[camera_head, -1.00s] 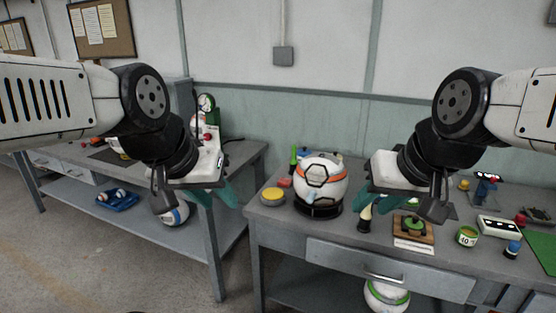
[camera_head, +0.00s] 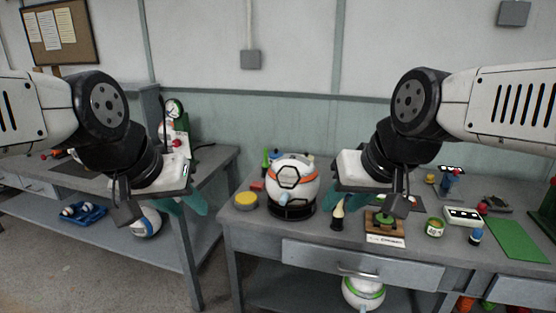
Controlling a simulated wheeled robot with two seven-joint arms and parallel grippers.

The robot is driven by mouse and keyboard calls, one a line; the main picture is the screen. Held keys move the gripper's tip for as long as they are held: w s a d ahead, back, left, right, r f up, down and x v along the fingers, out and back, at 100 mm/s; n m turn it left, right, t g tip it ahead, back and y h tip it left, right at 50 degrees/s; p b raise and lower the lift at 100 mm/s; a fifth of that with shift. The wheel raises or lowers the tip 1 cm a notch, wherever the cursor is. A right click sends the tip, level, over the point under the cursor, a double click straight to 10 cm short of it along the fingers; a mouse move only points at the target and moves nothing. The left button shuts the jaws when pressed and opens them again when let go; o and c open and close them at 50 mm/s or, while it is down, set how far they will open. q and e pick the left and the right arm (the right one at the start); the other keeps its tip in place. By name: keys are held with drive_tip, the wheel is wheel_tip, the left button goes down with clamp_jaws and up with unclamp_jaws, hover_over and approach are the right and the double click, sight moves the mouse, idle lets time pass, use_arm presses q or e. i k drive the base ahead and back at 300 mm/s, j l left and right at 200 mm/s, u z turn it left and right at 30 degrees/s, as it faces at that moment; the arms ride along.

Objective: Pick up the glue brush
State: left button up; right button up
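An object with a pale cream tip and dark base (camera_head: 338,214), which looks like the glue brush, stands upright on the right-hand table, just right of the ball. My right gripper (camera_head: 358,202) hangs above and in front of the table near it, with teal fingers that look apart and empty. The fingers partly overlap the brush's surroundings in the picture, and contact does not show. My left gripper (camera_head: 184,204) hangs near the gap between the two tables, its teal fingers apart and nothing between them.
A white and orange ball (camera_head: 293,183) sits in a black ring stand. A yellow disc (camera_head: 245,200) lies left of it. A wooden block with a green part (camera_head: 384,224), a green tin (camera_head: 434,227), a white box (camera_head: 463,217) and a green mat (camera_head: 514,238) are on the right.

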sight(265, 164)
drive_tip(key=i+j+z, duration=0.1)
drive_tip(key=z, duration=0.4)
drive_tip(key=i+j+z, duration=0.15)
drive_tip(key=z, duration=0.3)
drive_tip(key=i+j+z, duration=0.15)
drive_tip(key=j, duration=0.2)
drive_tip(key=i+j+z, duration=0.1)
drive_tip(key=j, duration=0.2)
drive_tip(key=i+j+z, duration=0.15)
drive_tip(key=j, duration=0.2)
drive_tip(key=i+j+z, duration=0.15)
drive_tip(key=j, duration=0.25)
drive_tip(key=i+j, duration=0.1)
drive_tip(key=j, duration=0.45)
